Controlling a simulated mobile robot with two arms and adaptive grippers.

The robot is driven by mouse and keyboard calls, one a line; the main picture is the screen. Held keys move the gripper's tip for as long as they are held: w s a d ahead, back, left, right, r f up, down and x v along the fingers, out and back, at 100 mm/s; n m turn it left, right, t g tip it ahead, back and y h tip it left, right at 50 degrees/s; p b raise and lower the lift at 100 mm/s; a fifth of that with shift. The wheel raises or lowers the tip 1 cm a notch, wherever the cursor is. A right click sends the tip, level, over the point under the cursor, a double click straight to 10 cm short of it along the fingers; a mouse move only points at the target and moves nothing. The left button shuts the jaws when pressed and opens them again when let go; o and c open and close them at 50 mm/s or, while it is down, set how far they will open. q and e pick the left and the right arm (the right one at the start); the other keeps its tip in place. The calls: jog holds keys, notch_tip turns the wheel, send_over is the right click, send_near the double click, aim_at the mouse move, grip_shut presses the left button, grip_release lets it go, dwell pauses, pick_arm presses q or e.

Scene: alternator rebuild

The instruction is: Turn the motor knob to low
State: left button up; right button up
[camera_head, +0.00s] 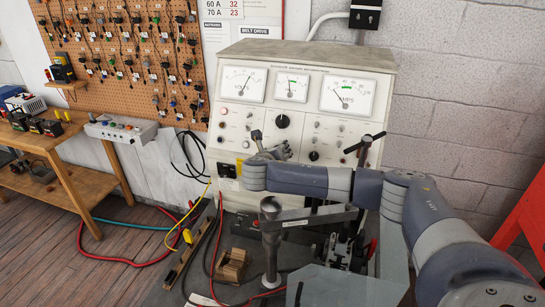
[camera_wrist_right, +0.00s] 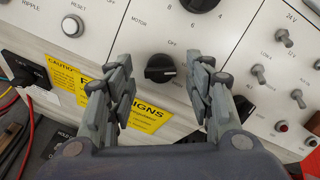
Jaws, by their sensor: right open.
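The motor knob (camera_wrist_right: 165,68) is a round black knob on the pale test bench panel (camera_wrist_right: 95,30). Its grip bar lies roughly level in the right wrist view, with "OFF" printed above and "MOTOR" to the upper left. My right gripper (camera_wrist_right: 161,66) is open, with one finger to each side of the knob and visible gaps between. In the head view my right gripper (camera_head: 271,145) is at the lower left of the bench face (camera_head: 325,112), and the motor knob is hidden behind it. My left gripper is out of view.
A larger black knob (camera_head: 282,121) sits above. Toggle switches (camera_wrist_right: 257,74) line the panel to the right. A yellow caution label (camera_wrist_right: 146,115) is below. A black T-handle (camera_head: 364,143) sticks out at the right. Clamping hardware (camera_head: 271,225) stands below my arm.

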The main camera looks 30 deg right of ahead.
jog(key=v, duration=1.1)
jog(key=shift+s+a, duration=0.1)
